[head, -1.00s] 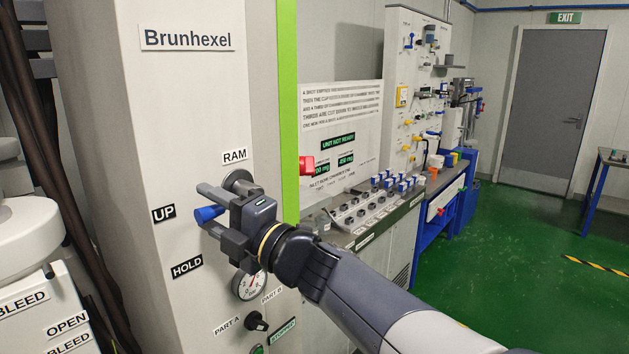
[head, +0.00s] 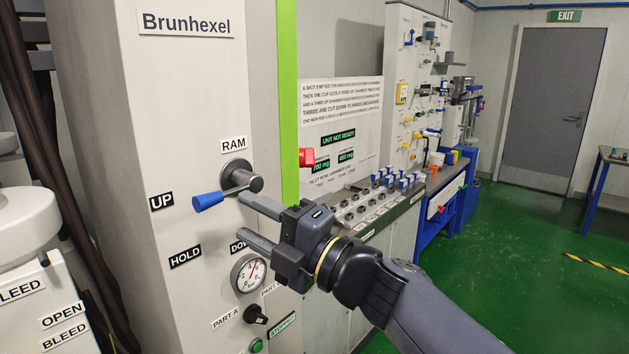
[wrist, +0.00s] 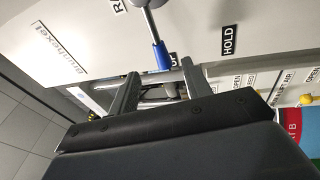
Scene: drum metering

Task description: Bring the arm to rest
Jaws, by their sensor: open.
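My gripper (head: 257,224) is open and empty in front of the white machine column (head: 150,100), a little right of and below the RAM lever. The RAM lever has a blue handle (head: 208,201) on a grey hub (head: 240,178). It points left and slightly down, its tip just right of the UP label (head: 161,201). In the wrist view my two fingers (wrist: 160,82) stand apart, and the blue handle (wrist: 162,56) shows beyond them. I see no contact between fingers and lever in the head view.
A gauge (head: 249,273) and a black knob (head: 255,314) sit below my gripper. A red handle (head: 307,158) juts out beside the green strip (head: 287,90). A bench panel with several blue-tipped switches (head: 385,196) is to the right. The green floor (head: 520,240) is open further right.

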